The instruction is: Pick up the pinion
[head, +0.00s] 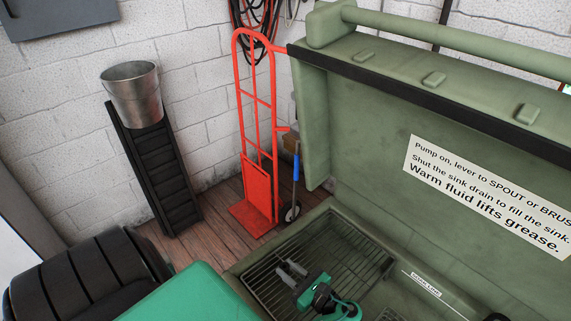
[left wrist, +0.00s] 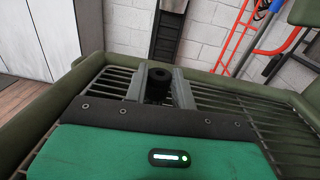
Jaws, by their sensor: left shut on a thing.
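A small dark cylindrical part with a hole in its top, which looks like the pinion (left wrist: 157,84), sits between the two grey fingers of my left gripper (left wrist: 160,72) in the left wrist view. The fingers are shut on its sides. In the head view my left gripper (head: 291,270) is over the wire rack inside the green parts washer, and I cannot make out the pinion there. In the wrist view the rack's bars lie below the fingers; whether the pinion still touches them I cannot tell. My right gripper is not in view.
The washer's raised green lid (head: 370,125) with its instruction sign (head: 490,195) stands behind the rack (head: 345,250). The basin's rim surrounds the rack. Beyond are a red hand truck (head: 257,120), a metal bucket (head: 133,95) and a white block wall.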

